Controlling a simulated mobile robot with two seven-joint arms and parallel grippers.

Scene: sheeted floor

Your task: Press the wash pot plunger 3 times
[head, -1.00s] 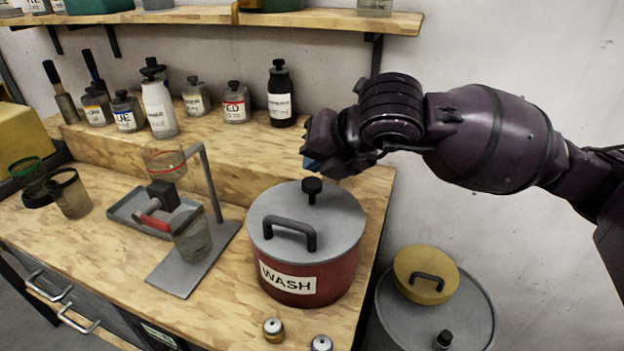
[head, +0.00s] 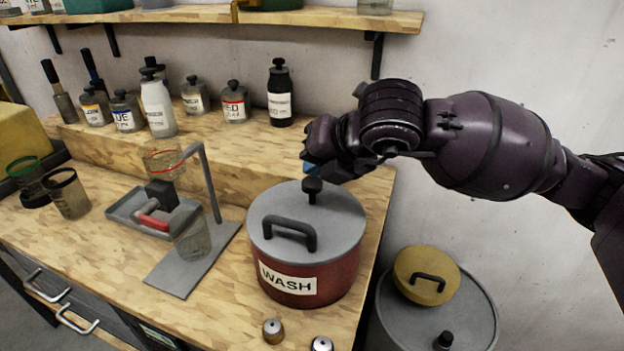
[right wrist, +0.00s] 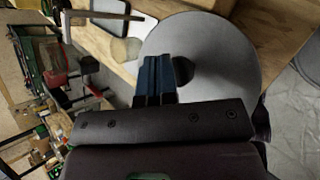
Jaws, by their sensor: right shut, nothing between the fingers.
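The wash pot (head: 335,265) is a dark red drum with a grey lid and a white WASH label, standing at the bench's right end. Its black plunger knob (head: 312,186) stands up from the back of the lid, behind the black lid handle (head: 290,232). My right gripper (head: 311,168) is just above the knob, its blue fingers shut and empty. In the right wrist view the fingers (right wrist: 155,76) lie beside the dark knob (right wrist: 183,70) over the grey lid (right wrist: 225,55). I cannot tell whether they touch it. My left gripper is out of view.
A metal stand with a red-handled valve (head: 152,222) and a clear cup (head: 192,238) is left of the pot. Several bottles line the raised ledge behind. Two small metal pieces (head: 273,331) lie in front. A grey drum (head: 470,310) with a yellow lidded pot (head: 425,272) is at right.

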